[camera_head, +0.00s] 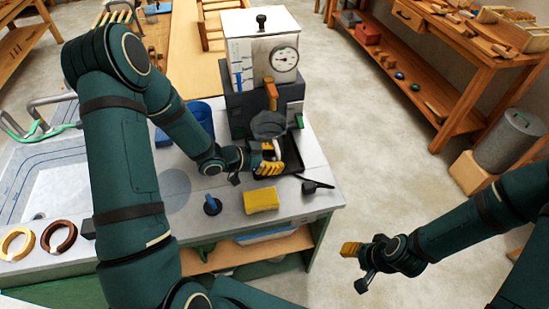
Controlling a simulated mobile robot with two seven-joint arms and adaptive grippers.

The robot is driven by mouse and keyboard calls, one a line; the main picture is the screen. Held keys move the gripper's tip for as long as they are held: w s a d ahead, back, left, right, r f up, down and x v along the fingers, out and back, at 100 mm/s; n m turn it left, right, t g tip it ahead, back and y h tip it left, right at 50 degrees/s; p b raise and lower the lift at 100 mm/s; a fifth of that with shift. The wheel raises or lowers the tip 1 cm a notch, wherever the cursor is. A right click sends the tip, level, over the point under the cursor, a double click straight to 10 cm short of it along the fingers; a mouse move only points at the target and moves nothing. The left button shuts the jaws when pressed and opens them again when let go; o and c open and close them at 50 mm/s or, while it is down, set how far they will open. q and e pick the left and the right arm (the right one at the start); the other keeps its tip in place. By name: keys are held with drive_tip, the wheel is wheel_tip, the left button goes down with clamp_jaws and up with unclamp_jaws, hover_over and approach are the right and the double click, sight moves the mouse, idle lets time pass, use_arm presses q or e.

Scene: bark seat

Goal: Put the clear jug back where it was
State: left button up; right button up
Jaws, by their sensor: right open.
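My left gripper (269,167), with yellow fingertips, reaches from the left to the front of the coffee machine (262,50), over its black drip tray (291,163). A small pale, see-through shape (277,150) shows at its fingers, under the grey round head of the machine. It may be the clear jug, but it is largely hidden, and I cannot tell whether the fingers are closed on it. My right gripper (350,249) is open and empty, off to the right of the counter, above the floor.
On the counter (228,212) lie a yellow sponge (261,200), a blue-knobbed tool (212,204) and a black-handled tool (317,185). A blue container (199,118) stands behind my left arm. Two rings lie at far left.

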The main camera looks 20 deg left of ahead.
use_arm(q)
drive_tip(key=p+v, duration=0.1)
drive_tip(key=v, duration=1.1)
drive_tip(key=shift+r, duration=0.15)
